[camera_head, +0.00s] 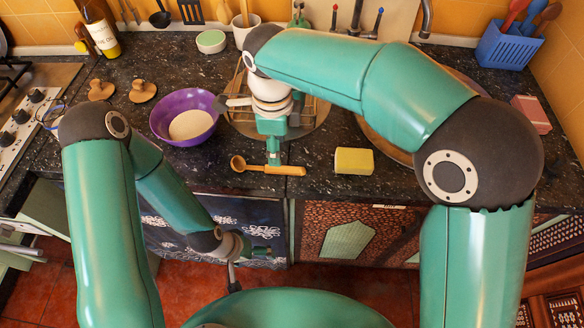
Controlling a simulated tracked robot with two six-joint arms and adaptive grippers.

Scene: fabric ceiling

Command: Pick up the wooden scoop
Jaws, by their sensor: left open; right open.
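The wooden scoop (285,170) lies on the dark stone counter near its front edge, its round bowl to the left and its handle to the right. My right gripper (273,159) points down just above the scoop's handle and hides a little of what is behind it. It is open; I cannot tell whether its fingers touch the handle. My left gripper (265,256) is open and empty, low in front of the cabinets, below the counter edge and away from the scoop.
A purple bowl (164,121) with pale contents stands left of the scoop. A yellow sponge (353,161) lies to the right. Two wooden pieces (142,92) lie farther left. A blue utensil holder (505,45) and a pink block (531,115) are at the right.

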